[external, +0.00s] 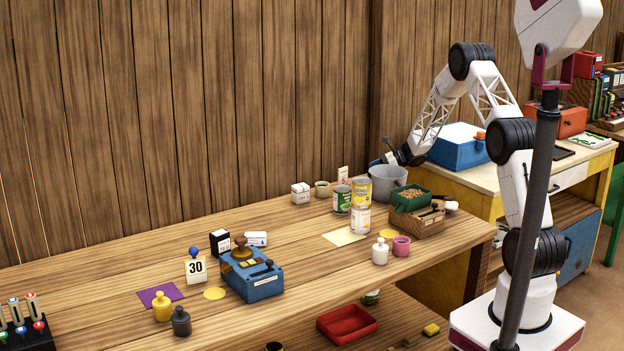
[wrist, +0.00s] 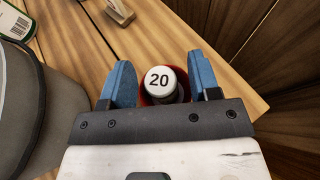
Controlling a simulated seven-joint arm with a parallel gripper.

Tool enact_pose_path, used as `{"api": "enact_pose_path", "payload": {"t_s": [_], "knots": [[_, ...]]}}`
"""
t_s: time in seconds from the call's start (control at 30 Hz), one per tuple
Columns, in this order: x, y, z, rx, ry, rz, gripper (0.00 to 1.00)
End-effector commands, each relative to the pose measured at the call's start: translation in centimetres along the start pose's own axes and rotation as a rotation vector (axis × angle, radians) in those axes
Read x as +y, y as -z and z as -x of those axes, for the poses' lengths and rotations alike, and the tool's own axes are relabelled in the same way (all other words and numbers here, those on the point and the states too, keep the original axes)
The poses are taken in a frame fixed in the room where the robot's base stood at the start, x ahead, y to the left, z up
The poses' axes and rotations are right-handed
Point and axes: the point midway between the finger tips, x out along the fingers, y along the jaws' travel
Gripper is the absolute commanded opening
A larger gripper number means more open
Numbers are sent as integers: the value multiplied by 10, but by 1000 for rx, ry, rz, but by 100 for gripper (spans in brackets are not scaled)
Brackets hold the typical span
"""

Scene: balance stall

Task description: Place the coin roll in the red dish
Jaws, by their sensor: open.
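The coin roll (wrist: 161,80), a short cylinder with a white top marked 20, stands between the two blue fingers of my gripper (wrist: 158,62) in the wrist view. The round red dish (wrist: 145,98) shows around and beneath it, so the roll appears to be in the dish; its base is hidden. The fingers are apart, one on each side, with a gap to the roll. In the external view my gripper reaches down behind the grey pot (external: 388,184), which hides the fingertips, the roll and the dish.
The grey pot (wrist: 22,115) stands close on my gripper's left in the wrist view. A green can (wrist: 14,22) and a small card stand (wrist: 120,11) are beyond. The wooden wall (external: 300,90) is near. A red tray (external: 346,324) lies on the lower shelf.

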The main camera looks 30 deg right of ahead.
Motion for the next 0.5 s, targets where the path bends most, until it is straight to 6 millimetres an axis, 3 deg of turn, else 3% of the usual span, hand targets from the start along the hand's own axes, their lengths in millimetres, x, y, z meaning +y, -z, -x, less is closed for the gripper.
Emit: {"api": "enact_pose_path", "payload": {"t_s": [0.23, 0.5], "knots": [[0, -3, 3, 0, 0, 0, 56], [0, -3, 29, 0, 1, 0, 56]]}}
